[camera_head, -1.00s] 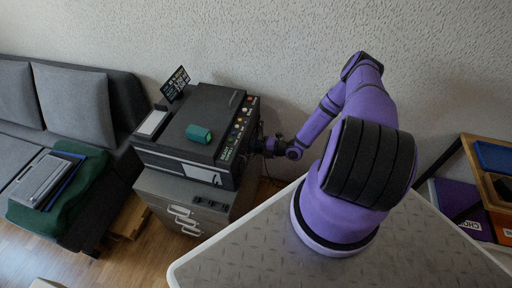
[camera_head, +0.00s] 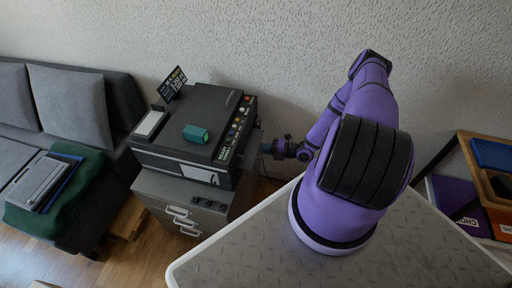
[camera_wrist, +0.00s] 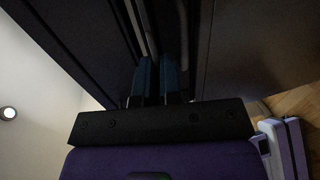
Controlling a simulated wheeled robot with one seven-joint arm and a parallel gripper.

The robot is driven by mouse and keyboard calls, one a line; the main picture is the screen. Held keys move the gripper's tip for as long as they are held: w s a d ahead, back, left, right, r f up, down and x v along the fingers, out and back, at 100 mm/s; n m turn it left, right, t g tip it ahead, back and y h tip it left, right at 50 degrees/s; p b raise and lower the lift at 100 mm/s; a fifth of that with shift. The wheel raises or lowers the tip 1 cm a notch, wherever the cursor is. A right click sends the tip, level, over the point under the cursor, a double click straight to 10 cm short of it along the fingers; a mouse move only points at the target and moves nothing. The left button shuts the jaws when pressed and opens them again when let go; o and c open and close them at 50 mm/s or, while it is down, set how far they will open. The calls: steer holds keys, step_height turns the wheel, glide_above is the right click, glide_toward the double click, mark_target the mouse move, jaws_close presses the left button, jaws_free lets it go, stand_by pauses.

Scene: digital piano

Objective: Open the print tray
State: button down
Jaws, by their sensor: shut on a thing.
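The black printer (camera_head: 176,146) stands on a grey cabinet at the left of the head view, with a row of coloured buttons along its right side. My gripper (camera_head: 265,147) is at the printer's right side, its fingers pointing left at it. In the wrist view the two blue fingers of my gripper (camera_wrist: 157,80) are close together, shut on a thin dark edge at the printer's side. This looks like the print tray, but the dark picture hides its shape and how far out it stands.
The grey cabinet (camera_head: 165,188) below has white handles. A grey sofa (camera_head: 70,105) stands at the left, the wall behind. A wooden shelf (camera_head: 484,145) is at the right.

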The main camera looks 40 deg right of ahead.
steer(key=f+v, duration=0.2)
steer(key=v, duration=0.6)
steer(key=f+v, duration=0.1)
steer(key=v, duration=0.8)
steer(key=shift+s+d+f, duration=0.3)
steer(key=shift+s+d, duration=0.05)
steer(key=shift+s, duration=0.2)
steer(key=c, duration=1.3)
jaws_free()
steer(key=v, duration=1)
steer(key=shift+s+d, duration=0.25)
